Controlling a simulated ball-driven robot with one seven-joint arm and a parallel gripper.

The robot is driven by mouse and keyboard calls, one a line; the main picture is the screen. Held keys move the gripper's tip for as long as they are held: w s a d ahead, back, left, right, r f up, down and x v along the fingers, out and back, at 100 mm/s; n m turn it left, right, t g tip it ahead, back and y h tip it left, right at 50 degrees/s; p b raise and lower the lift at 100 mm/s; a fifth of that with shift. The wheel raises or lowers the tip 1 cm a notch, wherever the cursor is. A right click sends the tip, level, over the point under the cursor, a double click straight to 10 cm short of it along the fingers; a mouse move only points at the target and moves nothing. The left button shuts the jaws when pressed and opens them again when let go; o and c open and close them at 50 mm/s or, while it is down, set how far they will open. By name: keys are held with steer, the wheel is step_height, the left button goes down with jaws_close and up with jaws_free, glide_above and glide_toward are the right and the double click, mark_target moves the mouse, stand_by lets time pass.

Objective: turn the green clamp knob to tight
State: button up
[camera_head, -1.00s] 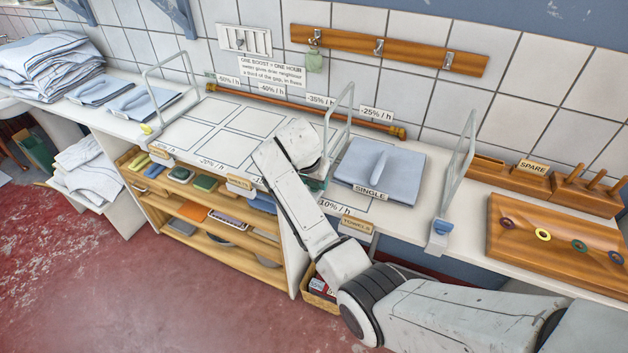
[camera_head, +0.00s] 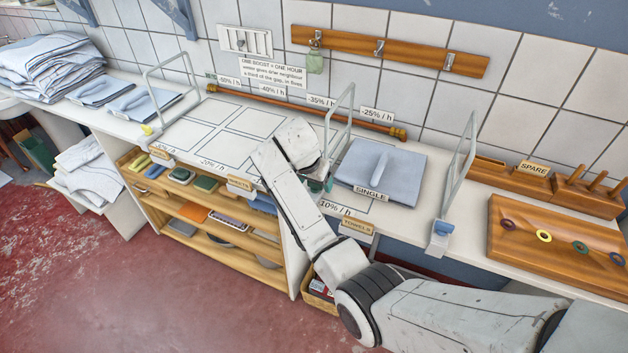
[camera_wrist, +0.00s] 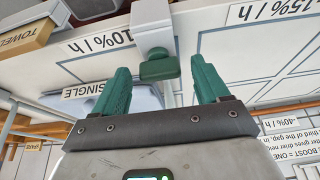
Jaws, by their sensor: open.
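The green clamp knob (camera_wrist: 159,67) shows in the wrist view, on a white clamp block (camera_wrist: 152,22) at the counter's front edge. It is a short, wide knob with flat sides. My gripper (camera_wrist: 160,78) is open, its two green fingers pointing at the knob, one to each side. The knob lies about midway between the fingertips, with a visible gap on both sides. I cannot tell how far its depth is from the tips. In the head view my gripper (camera_head: 318,184) is at the counter edge by a wire divider (camera_head: 340,120), and my wrist mostly hides the knob.
A folded blue cloth (camera_head: 385,172) lies behind the "SINGLE" label, right of my gripper. A wooden board (camera_head: 520,245) with coloured rings lies at the right. Shelves (camera_head: 215,215) with folded items sit below the counter.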

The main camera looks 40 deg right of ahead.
steer(key=b+v, duration=0.1)
steer(key=v, duration=0.9)
steer(key=shift+r, duration=0.35)
steer(key=shift+s+a, duration=0.1)
steer(key=s+a+f+n+y, duration=0.1)
steer(key=s+a+f+n, duration=0.25)
steer(key=s+f, duration=0.4)
steer(key=s+a+f+n+y, duration=0.1)
steer(key=s+a+f+n, duration=0.25)
steer(key=s+f, duration=0.4)
steer(key=s+a+f+n+y, duration=0.1)
steer(key=s+a+n, duration=0.2)
steer(key=s, duration=0.6)
steer(key=s+a+f+n+y, duration=0.1)
steer(key=s+a+f+n, duration=0.1)
steer(key=s, duration=0.7)
steer(key=shift+s+a+n, duration=0.15)
steer(key=shift+a+n, duration=0.35)
steer(key=shift+n, duration=0.3)
